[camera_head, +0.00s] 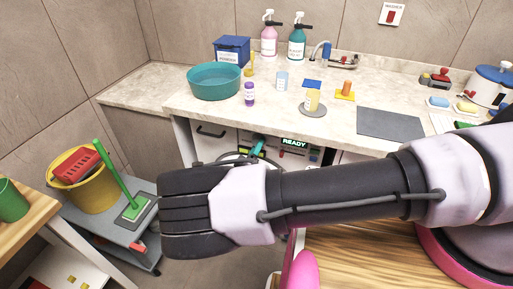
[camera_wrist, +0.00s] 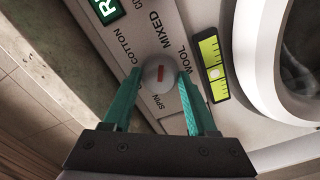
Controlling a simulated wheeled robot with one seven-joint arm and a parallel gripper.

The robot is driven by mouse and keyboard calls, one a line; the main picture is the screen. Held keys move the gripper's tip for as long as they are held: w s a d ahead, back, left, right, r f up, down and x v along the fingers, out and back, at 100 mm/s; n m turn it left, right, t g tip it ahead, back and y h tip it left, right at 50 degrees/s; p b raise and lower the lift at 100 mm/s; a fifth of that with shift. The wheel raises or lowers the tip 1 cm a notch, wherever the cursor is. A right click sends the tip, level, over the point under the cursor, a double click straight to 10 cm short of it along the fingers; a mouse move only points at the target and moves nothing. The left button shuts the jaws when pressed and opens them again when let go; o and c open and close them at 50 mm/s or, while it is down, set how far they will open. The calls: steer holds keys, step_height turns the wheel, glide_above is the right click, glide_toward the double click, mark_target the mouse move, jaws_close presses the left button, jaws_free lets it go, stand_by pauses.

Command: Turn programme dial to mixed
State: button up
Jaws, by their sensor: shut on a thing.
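The programme dial (camera_wrist: 159,82) is a round grey knob with a red mark, on the washing machine's pale panel (camera_wrist: 215,38). The labels COTTON, MIXED, WOOL and SPIN stand around it. The red mark runs nearly upright in the wrist view, its upper end towards the MIXED side; its exact setting is hard to tell. My gripper (camera_wrist: 159,74) has its two green fingers on either side of the dial, shut on it. In the head view the machine shows under the counter with a READY display (camera_head: 294,142); my arm hides the dial there.
A yellow-green strip (camera_wrist: 213,66) and the round door rim (camera_wrist: 245,60) lie right of the dial in the wrist view. The counter (camera_head: 185,98) above holds a teal basin (camera_head: 214,83) and bottles. A grey trolley (camera_head: 100,225) stands left of my arm.

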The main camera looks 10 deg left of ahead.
steer(key=o, duration=1.4)
steer(key=shift+c, duration=0.2)
steer(key=shift+s, duration=0.1)
steer(key=s, duration=1)
steer(key=shift+s+a, duration=0.3)
steer(key=shift+a, duration=0.1)
steer(key=shift+s, duration=0.1)
